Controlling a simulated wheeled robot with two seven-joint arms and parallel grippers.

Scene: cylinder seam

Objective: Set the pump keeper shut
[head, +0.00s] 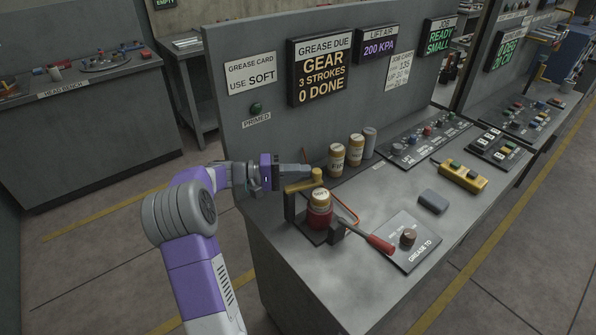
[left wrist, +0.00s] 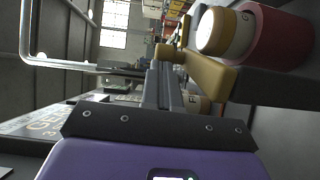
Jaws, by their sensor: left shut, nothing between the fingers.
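The keeper (left wrist: 205,75) and cartridge (left wrist: 278,38) also show in the left wrist view. My left gripper (head: 306,169) is shut and empty, its fingertips just behind the knob. In the left wrist view its fingers (left wrist: 162,78) lie close beside the keeper; contact is unclear. My right gripper is out of view.
A red-handled lever (head: 378,243) sticks out from the pump to the right. Several canisters (head: 354,150) stand behind it. A GREASE TO plate (head: 420,250) with a brown knob lies at right. An upright panel (head: 235,115) backs the bench. The bench's front is clear.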

